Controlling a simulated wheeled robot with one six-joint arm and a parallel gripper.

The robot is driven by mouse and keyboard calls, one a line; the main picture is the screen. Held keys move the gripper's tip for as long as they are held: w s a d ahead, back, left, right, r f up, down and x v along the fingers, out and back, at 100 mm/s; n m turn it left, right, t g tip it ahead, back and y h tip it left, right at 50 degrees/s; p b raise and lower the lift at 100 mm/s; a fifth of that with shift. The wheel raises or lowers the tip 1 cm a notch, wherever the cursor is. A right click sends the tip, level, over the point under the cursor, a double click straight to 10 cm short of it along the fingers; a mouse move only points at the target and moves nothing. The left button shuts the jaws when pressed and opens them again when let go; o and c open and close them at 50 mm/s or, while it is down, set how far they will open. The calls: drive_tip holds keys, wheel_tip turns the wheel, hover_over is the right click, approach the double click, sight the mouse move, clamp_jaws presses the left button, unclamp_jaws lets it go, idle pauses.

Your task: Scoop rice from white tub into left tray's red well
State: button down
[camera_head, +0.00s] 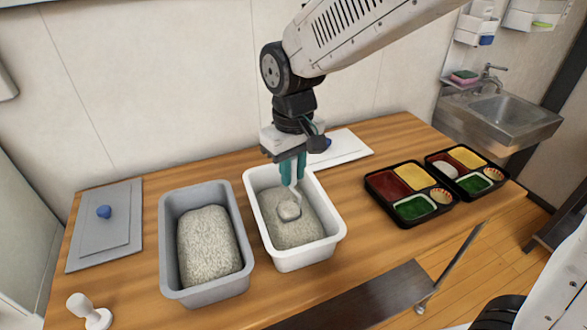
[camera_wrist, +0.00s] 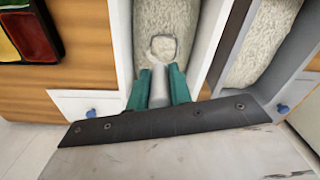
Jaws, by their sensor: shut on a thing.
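My gripper (camera_head: 291,172) has teal fingers shut on the grey handle of a scoop (camera_head: 290,211). It is over the white tub (camera_head: 328,238), with the scoop's bowl inside the tub at the rice (camera_head: 295,235). The bowl appears to hold rice; whether it touches the rice below is unclear. In the wrist view the scoop (camera_wrist: 163,48) points away between the fingers (camera_wrist: 160,85), inside the white tub (camera_wrist: 122,45). The left tray (camera_head: 410,223) is black, on the table's right; its red well (camera_head: 387,185) looks empty, beside yellow and green wells.
The right tray (camera_head: 478,195) has white food in its red well. A grey tub (camera_head: 168,240) with grain stands left of the white tub. A grey lid (camera_head: 90,235), a white lid (camera_head: 345,146) and a small white stand (camera_head: 97,318) lie about. Table between white tub and left tray is clear.

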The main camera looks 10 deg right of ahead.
drive_tip(key=shift+r, duration=0.15)
wheel_tip(320, 180, up, 10)
drive_tip(key=shift+r, duration=0.25)
idle(0.6)
idle(0.4)
